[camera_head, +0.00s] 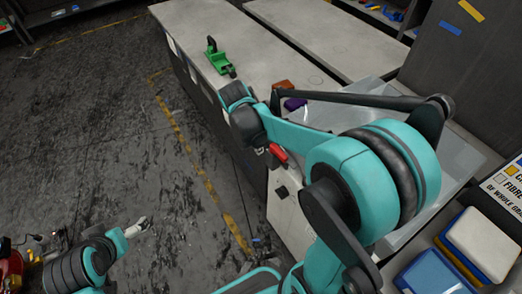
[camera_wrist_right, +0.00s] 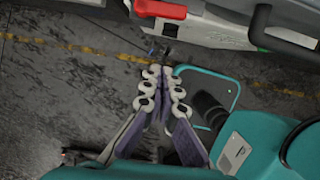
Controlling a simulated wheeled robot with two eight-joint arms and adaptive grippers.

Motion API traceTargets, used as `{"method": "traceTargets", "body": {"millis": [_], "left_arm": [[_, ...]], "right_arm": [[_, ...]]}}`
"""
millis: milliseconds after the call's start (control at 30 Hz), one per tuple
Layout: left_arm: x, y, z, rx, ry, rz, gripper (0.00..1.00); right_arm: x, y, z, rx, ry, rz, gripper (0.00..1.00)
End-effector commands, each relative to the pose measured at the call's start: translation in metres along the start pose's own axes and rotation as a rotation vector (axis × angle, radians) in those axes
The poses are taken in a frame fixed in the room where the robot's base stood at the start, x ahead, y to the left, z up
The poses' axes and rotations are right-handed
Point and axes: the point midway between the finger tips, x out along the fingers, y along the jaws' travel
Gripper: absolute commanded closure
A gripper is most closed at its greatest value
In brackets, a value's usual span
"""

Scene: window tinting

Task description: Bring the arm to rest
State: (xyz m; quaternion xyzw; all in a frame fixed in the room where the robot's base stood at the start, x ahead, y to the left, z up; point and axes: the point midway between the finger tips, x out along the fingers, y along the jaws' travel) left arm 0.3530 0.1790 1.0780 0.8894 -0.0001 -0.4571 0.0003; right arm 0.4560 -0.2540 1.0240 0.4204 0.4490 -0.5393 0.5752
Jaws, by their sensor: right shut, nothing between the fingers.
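My right arm (camera_head: 290,137) comes in from the right and reaches over the edge of the workbench, bent at a dark joint. My right gripper (camera_head: 262,149) is mostly hidden behind this arm in the head view, close to a red handle (camera_head: 279,153). In the right wrist view the right gripper (camera_wrist_right: 166,76) is shut and empty, with its fingers together over the floor. The red handle (camera_wrist_right: 160,9) lies beyond the tips there. My left gripper (camera_head: 139,227) shows small at lower left over the floor; whether it is open is unclear.
The workbench (camera_head: 205,25) runs along the right side, with a green tool (camera_head: 216,57) on it. Blue and white boxes (camera_head: 482,243) stand at lower right. The dark floor (camera_head: 85,120), with a yellow line (camera_head: 190,150), is mostly clear on the left.

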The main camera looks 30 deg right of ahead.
Motion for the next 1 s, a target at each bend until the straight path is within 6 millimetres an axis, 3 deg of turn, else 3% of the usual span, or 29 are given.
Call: {"method": "traceTargets", "body": {"millis": [333,467,733,1000], "left_arm": [[-0.002,0.0,-0.001,0.0,0.0,0.0,0.04],[0.001,0.0,0.001,0.0,0.0,0.0,0.04],[0.014,0.0,0.011,0.0,0.0,0.0,0.04],[0.025,0.0,0.018,0.0,0.0,0.0,0.04]], "right_arm": [[-0.008,-0.001,0.0,0.006,0.001,0.002,1.0],[-0.014,-0.008,-0.005,0.102,0.014,0.039,1.0],[-0.036,-0.05,-0.034,0.742,0.188,0.239,1.0],[-0.04,-0.087,-0.065,1.394,0.504,0.327,1.0]]}}
